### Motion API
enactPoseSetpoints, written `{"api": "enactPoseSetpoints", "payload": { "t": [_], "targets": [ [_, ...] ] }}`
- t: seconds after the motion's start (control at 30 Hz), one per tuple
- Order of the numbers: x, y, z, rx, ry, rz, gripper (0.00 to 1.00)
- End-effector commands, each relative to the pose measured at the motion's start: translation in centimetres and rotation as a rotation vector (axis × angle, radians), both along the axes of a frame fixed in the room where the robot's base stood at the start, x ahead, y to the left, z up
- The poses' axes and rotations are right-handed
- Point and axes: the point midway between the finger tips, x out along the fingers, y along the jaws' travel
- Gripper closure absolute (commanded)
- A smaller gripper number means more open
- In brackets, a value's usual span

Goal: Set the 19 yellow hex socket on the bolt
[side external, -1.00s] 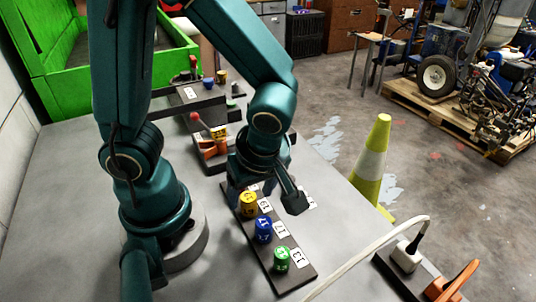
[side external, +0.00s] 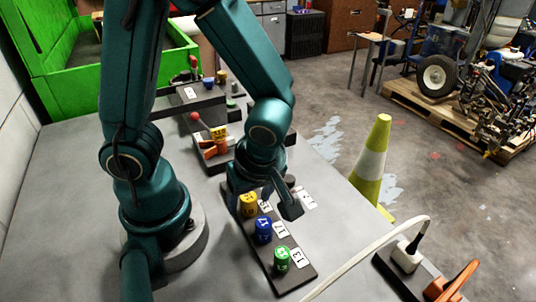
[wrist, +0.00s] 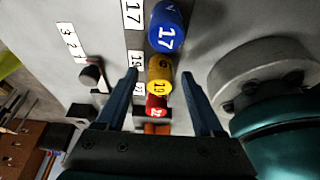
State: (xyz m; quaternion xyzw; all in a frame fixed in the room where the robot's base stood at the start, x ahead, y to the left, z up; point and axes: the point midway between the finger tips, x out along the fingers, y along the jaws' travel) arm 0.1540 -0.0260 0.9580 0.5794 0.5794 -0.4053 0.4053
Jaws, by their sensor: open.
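The yellow 19 socket (side external: 248,204) stands upright in the dark rack (side external: 301,276), in line with the blue 17 socket (side external: 263,230) and green 13 socket (side external: 281,259). My gripper (wrist: 159,74) is open above the rack. In the wrist view the yellow 19 socket (wrist: 159,80) shows between its two fingers, with space on both sides. A red 22 socket (wrist: 156,106) stands just beyond it, and the blue 17 socket (wrist: 165,27) is at the top. I cannot pick out the bolt for certain.
A dark round knob (wrist: 92,73) is beside the rack. Bare grey table lies at the left front.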

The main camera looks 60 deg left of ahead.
Motion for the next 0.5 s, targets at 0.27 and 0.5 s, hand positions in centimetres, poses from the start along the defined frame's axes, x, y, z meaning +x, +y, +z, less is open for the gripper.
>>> {"api": "enactPoseSetpoints", "payload": {
  "t": [0.27, 0.5],
  "targets": [
    [0.01, 0.00, 0.01, 0.000, 0.000, 0.000, 1.00],
    [0.02, -0.01, 0.19, 0.000, 0.000, 0.001, 1.00]
  ]
}}
